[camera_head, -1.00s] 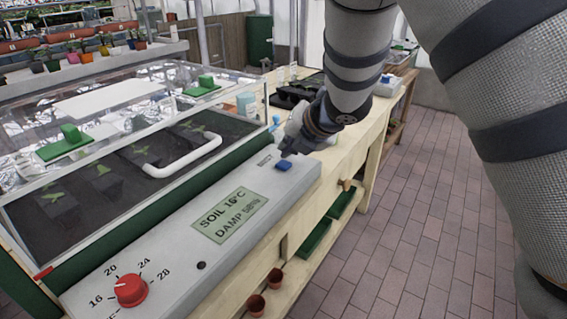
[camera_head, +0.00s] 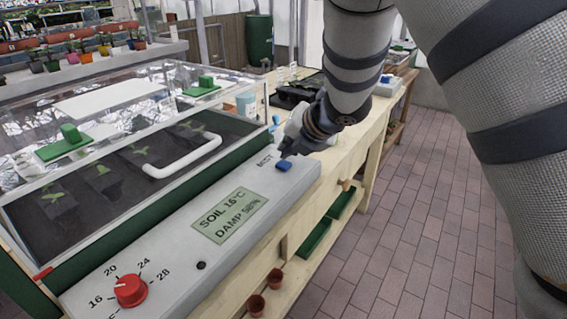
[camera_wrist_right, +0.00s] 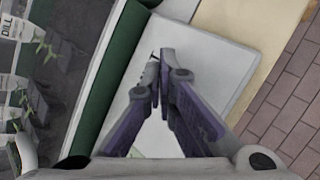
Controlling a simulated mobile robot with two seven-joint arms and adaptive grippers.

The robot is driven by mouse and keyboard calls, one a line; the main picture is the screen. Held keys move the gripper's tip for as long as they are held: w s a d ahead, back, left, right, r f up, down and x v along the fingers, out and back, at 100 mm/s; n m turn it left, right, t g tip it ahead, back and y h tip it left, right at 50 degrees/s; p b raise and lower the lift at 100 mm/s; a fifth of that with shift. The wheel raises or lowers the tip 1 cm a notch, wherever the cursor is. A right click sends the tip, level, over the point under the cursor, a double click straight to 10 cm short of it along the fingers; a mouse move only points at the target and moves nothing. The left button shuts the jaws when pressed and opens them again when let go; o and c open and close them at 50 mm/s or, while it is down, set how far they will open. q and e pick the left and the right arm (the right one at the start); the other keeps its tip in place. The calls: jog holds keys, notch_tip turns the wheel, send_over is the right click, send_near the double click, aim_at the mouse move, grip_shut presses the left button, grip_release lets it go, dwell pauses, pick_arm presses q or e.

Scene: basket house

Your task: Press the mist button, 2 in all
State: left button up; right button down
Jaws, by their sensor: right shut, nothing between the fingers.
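The blue mist button (camera_head: 284,166) sits near the far end of the grey control panel (camera_head: 165,255), beside a small dark label that is partly legible. My right gripper (camera_head: 286,151) is shut and empty, with its tips just above and behind the button in the head view. I cannot tell whether they touch it. In the wrist view my right gripper (camera_wrist_right: 160,68) points at the pale panel (camera_wrist_right: 205,65), and the button is hidden behind the fingers. The green display (camera_head: 229,215) reads SOIL 16°C and a DAMP percentage. My left gripper is not in view.
A red dial (camera_head: 130,291) and a small black knob (camera_head: 201,265) are on the panel's near part. The glazed propagator lid (camera_head: 110,165) with a white handle (camera_head: 182,157) lies left of the panel. Brick floor (camera_head: 415,235) is clear at right.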

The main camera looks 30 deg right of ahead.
aim_at(287, 163)
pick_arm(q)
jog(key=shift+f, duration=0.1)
pick_arm(e)
jog(key=shift+f, duration=0.4)
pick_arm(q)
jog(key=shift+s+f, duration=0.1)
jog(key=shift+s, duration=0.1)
pick_arm(e)
jog(key=shift+f, duration=0.5)
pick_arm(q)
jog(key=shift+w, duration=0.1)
pick_arm(e)
jog(key=shift+r, duration=0.15)
jog(key=shift+r+p, duration=0.5)
jog(key=shift+r, duration=0.45)
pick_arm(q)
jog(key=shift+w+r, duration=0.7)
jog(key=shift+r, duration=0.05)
pick_arm(e)
jog(key=shift+f, duration=0.15)
